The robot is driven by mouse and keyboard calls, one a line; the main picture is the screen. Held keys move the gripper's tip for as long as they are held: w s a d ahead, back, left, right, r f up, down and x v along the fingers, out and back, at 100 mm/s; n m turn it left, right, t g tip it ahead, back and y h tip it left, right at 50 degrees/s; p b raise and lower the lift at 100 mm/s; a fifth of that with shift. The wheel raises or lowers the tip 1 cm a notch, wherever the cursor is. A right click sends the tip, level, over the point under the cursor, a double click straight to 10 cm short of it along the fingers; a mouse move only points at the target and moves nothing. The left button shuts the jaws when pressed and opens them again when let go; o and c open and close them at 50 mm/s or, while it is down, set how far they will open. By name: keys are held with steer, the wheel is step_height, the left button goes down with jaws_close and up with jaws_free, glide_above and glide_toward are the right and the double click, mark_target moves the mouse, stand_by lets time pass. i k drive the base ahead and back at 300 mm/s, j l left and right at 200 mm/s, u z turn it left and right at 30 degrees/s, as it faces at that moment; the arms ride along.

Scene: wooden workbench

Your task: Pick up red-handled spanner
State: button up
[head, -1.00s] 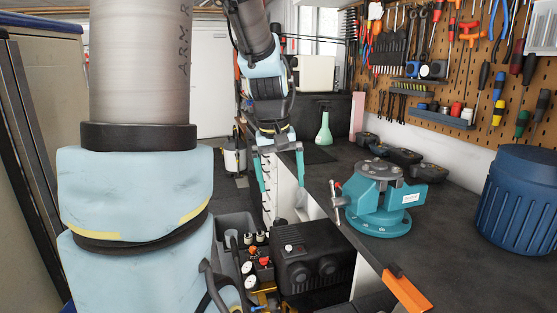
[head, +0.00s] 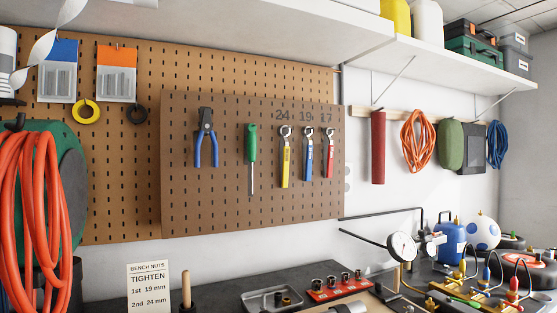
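The red-handled spanner (head: 330,155) hangs on the brown pegboard panel (head: 230,205), rightmost in the row, under the number 17. To its left hang a blue-handled spanner (head: 308,158) under 19 and a yellow-handled spanner (head: 285,160) under 24. All hang upright with the ring ends at the top. My gripper does not show in the head view now.
Pliers (head: 206,140) and a green-handled screwdriver (head: 251,155) hang left of the spanners. Below are a metal tray (head: 250,304), a red socket rail (head: 340,288) and a sign (head: 149,285). A gauge (head: 402,246) on piping stands right. A shelf (head: 440,62) overhangs above.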

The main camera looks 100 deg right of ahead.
mark_target(331, 147)
steer(key=k+l+z, duration=0.25)
steer(key=k+l, duration=0.8)
